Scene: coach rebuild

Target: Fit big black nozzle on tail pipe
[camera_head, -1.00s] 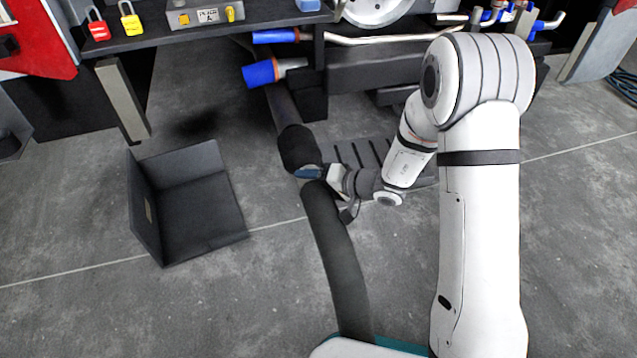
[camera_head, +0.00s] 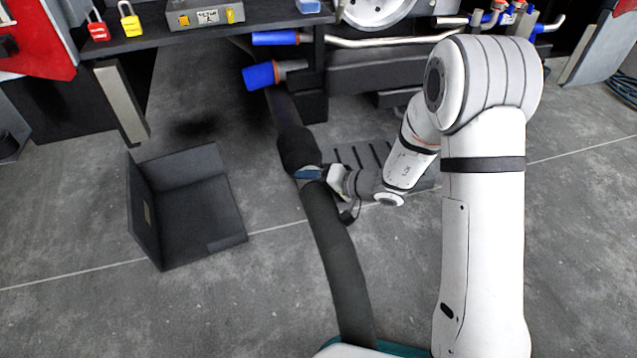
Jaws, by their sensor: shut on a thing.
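The big black nozzle (camera_head: 297,150) is at the end of a thick dark hose (camera_head: 343,272) that runs up from the bottom of the picture. A blue-grey band (camera_head: 307,174) shows between nozzle and hose. My gripper (camera_head: 325,178) is shut on the nozzle at this band, from the right; its fingertips are small and partly hidden. Two pipe ends with blue sleeves and orange rings show under the bench: a lower one (camera_head: 259,76) and an upper one (camera_head: 274,38). I cannot tell which is the tail pipe.
An open dark box (camera_head: 205,245) stands on the floor at left. A dark bench (camera_head: 200,44) with padlocks spans the top left, with a leg (camera_head: 122,102) below. A slotted dark plate (camera_head: 362,153) lies behind my gripper. The floor between box and hose is clear.

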